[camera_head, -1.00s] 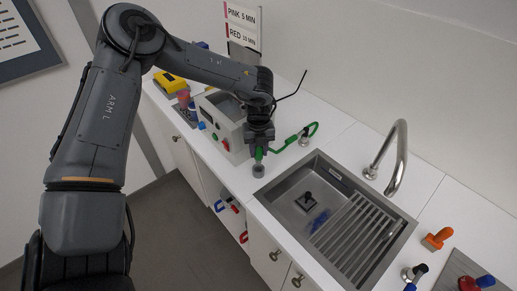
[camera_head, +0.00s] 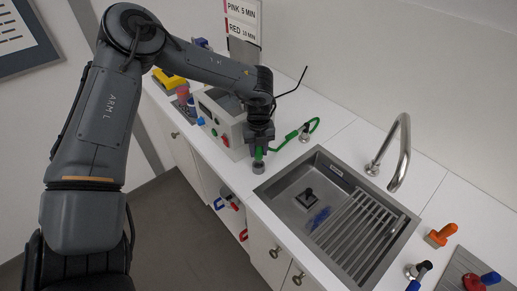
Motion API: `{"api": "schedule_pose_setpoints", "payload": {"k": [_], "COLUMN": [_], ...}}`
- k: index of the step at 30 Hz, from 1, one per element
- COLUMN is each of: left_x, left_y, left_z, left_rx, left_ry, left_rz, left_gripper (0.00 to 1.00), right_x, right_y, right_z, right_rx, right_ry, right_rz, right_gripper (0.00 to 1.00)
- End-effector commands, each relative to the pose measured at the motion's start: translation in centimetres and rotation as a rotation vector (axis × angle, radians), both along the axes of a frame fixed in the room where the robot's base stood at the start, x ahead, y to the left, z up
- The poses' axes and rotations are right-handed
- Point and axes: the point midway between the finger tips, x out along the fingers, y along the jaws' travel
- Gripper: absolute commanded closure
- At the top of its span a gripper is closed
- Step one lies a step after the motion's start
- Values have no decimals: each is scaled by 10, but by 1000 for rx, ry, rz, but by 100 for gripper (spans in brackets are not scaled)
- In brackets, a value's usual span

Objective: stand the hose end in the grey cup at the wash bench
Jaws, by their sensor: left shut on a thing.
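My left gripper (camera_head: 260,143) points down over the counter beside the sink and is shut on the green hose (camera_head: 282,145) near its end. The hose end (camera_head: 259,154) hangs upright below the jaws. The grey cup (camera_head: 258,168) stands on the white counter directly under it, near the sink's left corner. The hose end is at the cup's mouth; I cannot tell whether its tip is inside or just above the rim. The hose curves right to a fitting (camera_head: 304,135) on the counter. My right gripper is not in view.
The steel sink (camera_head: 268,184) with a ribbed rack and a tall tap (camera_head: 402,150) lies right of the cup. A grey box with buttons (camera_head: 222,125) stands close left of the gripper. Orange-handled (camera_head: 442,235) and red-and-blue (camera_head: 480,282) items sit at right.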

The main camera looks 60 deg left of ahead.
Motion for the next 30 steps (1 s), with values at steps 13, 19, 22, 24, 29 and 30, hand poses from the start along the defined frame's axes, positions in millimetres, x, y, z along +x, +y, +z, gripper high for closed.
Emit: {"api": "schedule_pose_setpoints", "payload": {"k": [13, 19, 22, 24, 29, 30], "left_x": [0, 0, 0, 0, 0, 0], "left_y": [0, 0, 0, 0, 0, 0], "left_z": [0, 0, 0, 0, -1, -1], "left_rx": [0, 0, 0, 0, 1, 1], "left_ry": [0, 0, 0, 0, 0, 0], "left_rz": [0, 0, 0, 0, 0, 0], "left_gripper": [100, 100, 100, 100, 100, 100], "right_x": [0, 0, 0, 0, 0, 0], "right_y": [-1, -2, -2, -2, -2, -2], "right_z": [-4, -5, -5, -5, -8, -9], "right_rx": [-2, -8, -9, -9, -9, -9], "right_ry": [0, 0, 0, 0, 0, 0], "right_rz": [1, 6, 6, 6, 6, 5], "right_gripper": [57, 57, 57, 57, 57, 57]}}
